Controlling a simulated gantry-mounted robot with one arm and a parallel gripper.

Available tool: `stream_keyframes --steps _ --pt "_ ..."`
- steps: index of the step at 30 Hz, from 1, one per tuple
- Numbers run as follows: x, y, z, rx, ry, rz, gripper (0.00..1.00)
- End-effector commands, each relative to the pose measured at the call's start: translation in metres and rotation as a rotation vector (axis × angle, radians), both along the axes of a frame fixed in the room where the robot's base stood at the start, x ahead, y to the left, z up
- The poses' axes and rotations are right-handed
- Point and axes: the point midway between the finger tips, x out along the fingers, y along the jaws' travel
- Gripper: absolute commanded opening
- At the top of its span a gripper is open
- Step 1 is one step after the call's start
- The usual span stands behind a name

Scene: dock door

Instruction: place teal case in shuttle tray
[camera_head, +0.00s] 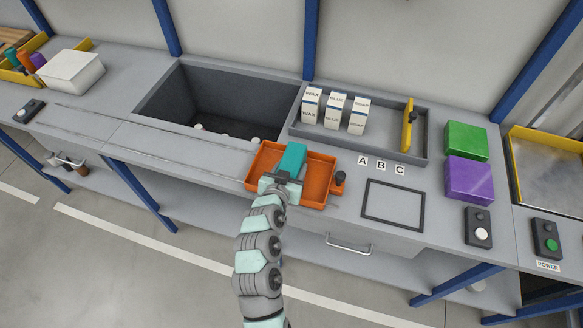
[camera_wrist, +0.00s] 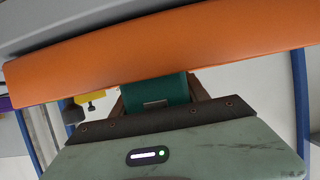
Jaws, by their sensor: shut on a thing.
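The teal case (camera_head: 292,157) is over the orange shuttle tray (camera_head: 327,163) in the head view. My gripper (camera_head: 284,178) is shut on the near end of the case, at the tray's middle. In the wrist view the teal case (camera_wrist: 155,90) shows between my two dark fingers, with the tray's orange side (camera_wrist: 200,42) across the picture beyond it. Whether the case touches the tray floor I cannot tell. My gripper hides part of the tray's near side.
A dark bin recess (camera_head: 160,100) lies behind left. A grey tray (camera_head: 425,150) holds white WAX, GLUE and SOAP boxes (camera_head: 334,108) and a yellow-handled item (camera_head: 407,125). Green (camera_head: 465,141) and purple (camera_head: 469,179) blocks stand right. A black outlined square (camera_head: 393,203) is empty.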

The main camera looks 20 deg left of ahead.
Motion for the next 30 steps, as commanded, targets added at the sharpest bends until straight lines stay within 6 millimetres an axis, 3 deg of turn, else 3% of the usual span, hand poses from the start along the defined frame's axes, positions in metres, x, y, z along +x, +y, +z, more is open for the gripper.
stream_keyframes --steps 11,12,18,30 --pt "0.0008 0.0004 -0.0029 0.002 -0.005 0.001 0.0" --pt "0.0006 0.0005 -0.0018 0.002 -0.004 0.001 0.56" --pt "0.0006 0.0004 -0.0019 0.002 -0.003 0.001 0.72" --pt "-0.0029 0.0005 0.0027 0.002 -0.003 0.001 0.74"
